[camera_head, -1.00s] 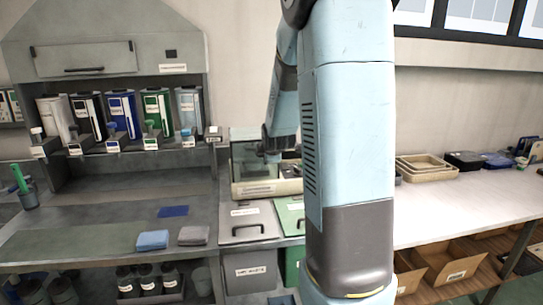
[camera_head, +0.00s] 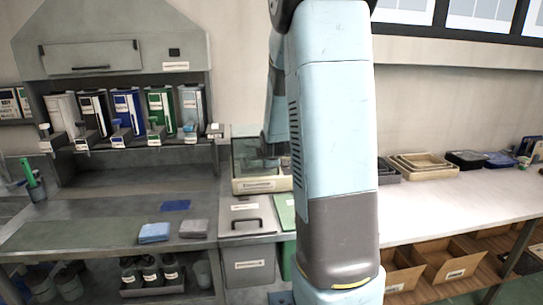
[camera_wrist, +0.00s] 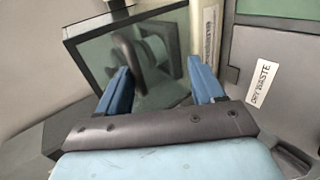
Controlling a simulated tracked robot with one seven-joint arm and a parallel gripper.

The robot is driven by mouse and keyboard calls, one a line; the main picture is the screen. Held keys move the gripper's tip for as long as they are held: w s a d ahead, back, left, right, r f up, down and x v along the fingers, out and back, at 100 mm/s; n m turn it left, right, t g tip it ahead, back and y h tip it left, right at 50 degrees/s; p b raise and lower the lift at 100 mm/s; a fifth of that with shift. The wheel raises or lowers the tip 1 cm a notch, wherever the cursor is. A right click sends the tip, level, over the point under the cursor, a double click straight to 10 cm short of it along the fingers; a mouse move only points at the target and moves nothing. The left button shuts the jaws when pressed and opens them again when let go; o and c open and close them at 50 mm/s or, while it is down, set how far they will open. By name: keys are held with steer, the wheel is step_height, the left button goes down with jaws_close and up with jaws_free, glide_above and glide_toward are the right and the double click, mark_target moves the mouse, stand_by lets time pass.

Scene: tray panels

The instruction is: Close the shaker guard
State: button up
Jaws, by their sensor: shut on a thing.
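The shaker (camera_head: 262,185) is a pale box-shaped unit at the back of the bench, partly hidden by my arm. Its clear, tinted guard (camera_head: 245,152) stands above the base. In the wrist view the guard (camera_wrist: 88,52) is a dark-framed, see-through panel, close up and tilted. My gripper (camera_wrist: 158,70) has its two blue fingers apart, at the guard, and is shut on it; the exact part held is hard to make out. In the head view my gripper is mostly hidden behind my arm. I cannot tell how far the guard is open.
A grey-lidded bin (camera_head: 250,218) and a green-lidded bin (camera_head: 286,212) stand just in front of the shaker. A "DRY WASTE" label (camera_wrist: 263,82) shows in the wrist view. Folded cloths (camera_head: 154,233) lie on the left bench. Trays (camera_head: 420,165) sit on the right bench.

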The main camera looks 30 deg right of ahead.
steer(key=shift+s+a+f, duration=0.1)
steer(key=shift+s+f, duration=0.1)
steer(key=shift+f, duration=0.1)
steer(key=shift+w+r+v, duration=0.1)
steer(key=shift+r+v, duration=0.05)
steer(key=shift+v, duration=3.25)
steer(key=shift+w+r+v, duration=0.1)
steer(key=shift+r+v, duration=0.1)
steer(key=shift+v, duration=3.2)
steer(key=shift+c, duration=0.4)
